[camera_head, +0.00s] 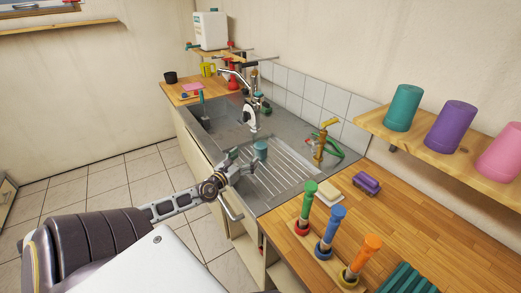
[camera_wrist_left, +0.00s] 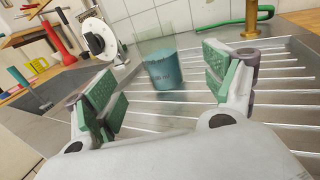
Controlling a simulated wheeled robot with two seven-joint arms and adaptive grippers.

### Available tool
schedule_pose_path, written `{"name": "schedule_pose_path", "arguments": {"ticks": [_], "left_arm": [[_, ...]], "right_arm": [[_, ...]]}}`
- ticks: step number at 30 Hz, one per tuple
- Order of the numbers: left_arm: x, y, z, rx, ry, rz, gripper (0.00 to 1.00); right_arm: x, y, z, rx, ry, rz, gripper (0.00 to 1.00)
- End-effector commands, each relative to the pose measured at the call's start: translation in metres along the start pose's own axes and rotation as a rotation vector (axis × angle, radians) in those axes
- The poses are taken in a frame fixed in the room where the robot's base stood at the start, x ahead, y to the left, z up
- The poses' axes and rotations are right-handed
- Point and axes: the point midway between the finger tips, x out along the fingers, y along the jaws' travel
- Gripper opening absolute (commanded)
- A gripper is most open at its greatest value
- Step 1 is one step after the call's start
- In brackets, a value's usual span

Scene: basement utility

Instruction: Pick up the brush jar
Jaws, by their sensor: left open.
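The brush jar (camera_head: 261,148) looks like a clear jar holding teal liquid, standing upright on the sink's ribbed drainboard (camera_head: 276,176). The jar also shows in the left wrist view (camera_wrist_left: 163,72), centred between my finger pads and a little beyond them. No brush can be made out in it. My left gripper (camera_head: 241,163) is open and empty, just to the near left of the jar; in the left wrist view its green pads (camera_wrist_left: 165,85) stand wide apart on either side, not touching the jar. My right gripper is not in view.
A brass tap (camera_head: 325,140) with a green hose stands right of the drainboard. A chrome faucet (camera_head: 236,78) and a white disc (camera_head: 250,117) stand beyond the jar. Handled tools (camera_head: 328,230), a sponge block (camera_head: 328,191) and a purple brush (camera_head: 366,183) occupy the near wooden counter.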

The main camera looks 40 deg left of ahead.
Motion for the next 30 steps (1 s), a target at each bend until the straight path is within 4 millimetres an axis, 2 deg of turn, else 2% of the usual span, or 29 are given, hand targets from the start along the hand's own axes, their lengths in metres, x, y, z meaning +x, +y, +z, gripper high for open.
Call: {"name": "schedule_pose_path", "arguments": {"ticks": [12, 30], "left_arm": [[0.022, 0.0, 0.001, 0.001, -0.001, 0.0, 0.84], [0.053, 0.001, 0.001, 0.001, -0.002, 0.002, 0.84]], "right_arm": [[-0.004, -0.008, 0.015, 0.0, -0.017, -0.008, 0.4], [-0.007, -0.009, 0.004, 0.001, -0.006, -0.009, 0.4]]}}
